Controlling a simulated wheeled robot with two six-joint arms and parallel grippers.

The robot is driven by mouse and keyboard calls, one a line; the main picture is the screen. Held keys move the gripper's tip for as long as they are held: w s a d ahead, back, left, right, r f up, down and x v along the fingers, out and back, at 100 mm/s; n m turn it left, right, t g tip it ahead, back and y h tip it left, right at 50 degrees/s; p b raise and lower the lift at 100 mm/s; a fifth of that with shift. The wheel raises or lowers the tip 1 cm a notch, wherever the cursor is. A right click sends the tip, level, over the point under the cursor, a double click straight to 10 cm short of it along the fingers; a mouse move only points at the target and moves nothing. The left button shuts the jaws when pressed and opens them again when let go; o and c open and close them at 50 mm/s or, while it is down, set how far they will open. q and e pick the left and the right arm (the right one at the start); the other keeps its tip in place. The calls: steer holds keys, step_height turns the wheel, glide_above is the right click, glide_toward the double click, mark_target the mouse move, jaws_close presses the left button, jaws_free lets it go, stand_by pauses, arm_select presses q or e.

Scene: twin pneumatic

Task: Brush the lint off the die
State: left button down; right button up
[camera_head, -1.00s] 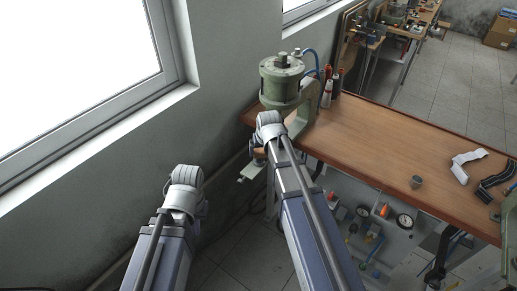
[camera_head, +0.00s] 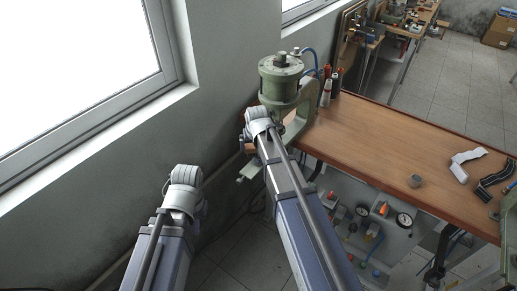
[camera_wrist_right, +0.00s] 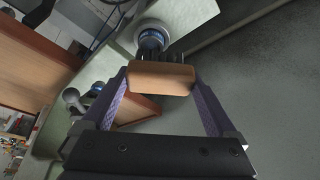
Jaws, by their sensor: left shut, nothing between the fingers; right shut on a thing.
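My right gripper (camera_wrist_right: 162,82) is shut on a brush with a tan wooden block (camera_wrist_right: 162,77); its dark bristles (camera_wrist_right: 176,54) point away from the wrist. They show close to a round metal part with a blue ring (camera_wrist_right: 150,40) on the pale green press; contact cannot be told. I cannot clearly make out the die or any lint. In the head view the green press (camera_head: 281,82) stands at the bench's left end, with my right wrist in front of its lower part. My left gripper (camera_head: 186,180) is away from the bench, low at the left, its fingers mostly hidden.
The wooden bench (camera_head: 360,135) is largely clear. Bottles (camera_head: 331,86) stand behind the press. A wall and window close off the left.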

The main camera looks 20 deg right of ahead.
steer(key=shift+r, duration=0.15)
step_height(320, 180, up, 6)
steer(key=p, duration=0.6)
stand_by(0.4)
step_height(320, 180, up, 3)
steer(key=p, duration=0.3)
steer(key=shift+f, duration=0.2)
